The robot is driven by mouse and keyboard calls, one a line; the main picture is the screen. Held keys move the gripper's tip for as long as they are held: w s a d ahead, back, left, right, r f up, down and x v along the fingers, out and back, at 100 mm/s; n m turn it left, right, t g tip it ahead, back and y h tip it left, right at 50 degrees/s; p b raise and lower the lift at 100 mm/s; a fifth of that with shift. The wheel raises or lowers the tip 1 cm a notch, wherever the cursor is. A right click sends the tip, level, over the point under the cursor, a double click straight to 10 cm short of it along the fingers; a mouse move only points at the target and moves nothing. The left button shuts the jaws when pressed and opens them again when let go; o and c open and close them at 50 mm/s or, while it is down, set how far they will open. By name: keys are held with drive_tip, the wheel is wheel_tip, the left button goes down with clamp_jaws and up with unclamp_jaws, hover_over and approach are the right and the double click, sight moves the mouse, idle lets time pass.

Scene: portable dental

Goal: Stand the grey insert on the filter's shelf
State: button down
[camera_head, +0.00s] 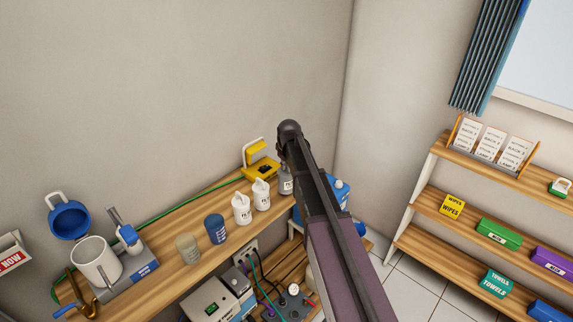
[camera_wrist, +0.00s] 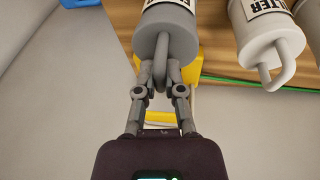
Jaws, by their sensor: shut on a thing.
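The grey insert, a cylinder with a pale label, is at the top of the wrist view (camera_wrist: 166,38) with its hooked handle toward me. My gripper (camera_wrist: 160,88) is shut on that handle. In the head view the insert (camera_head: 285,182) is at the right end of the long wooden shelf (camera_head: 165,262), partly covered by my arm. I cannot tell whether its base touches the wood. Two white bottles stand to its left, the nearer one (camera_head: 262,194) close beside it. A white one labelled FILTER (camera_wrist: 268,38) also shows right of it in the wrist view.
A yellow holder (camera_head: 262,170) stands behind the insert by the wall, and a green cable runs along the shelf's back. Blue (camera_head: 215,228) and beige (camera_head: 187,248) jars stand farther left. A blue object (camera_head: 340,190) is partly hidden behind my arm.

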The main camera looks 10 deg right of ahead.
drive_tip(key=shift+f+b, duration=0.85)
drive_tip(key=shift+f, duration=0.05)
idle(0.5)
drive_tip(key=c, duration=0.7)
unclamp_jaws()
drive_tip(key=shift+r, duration=0.1)
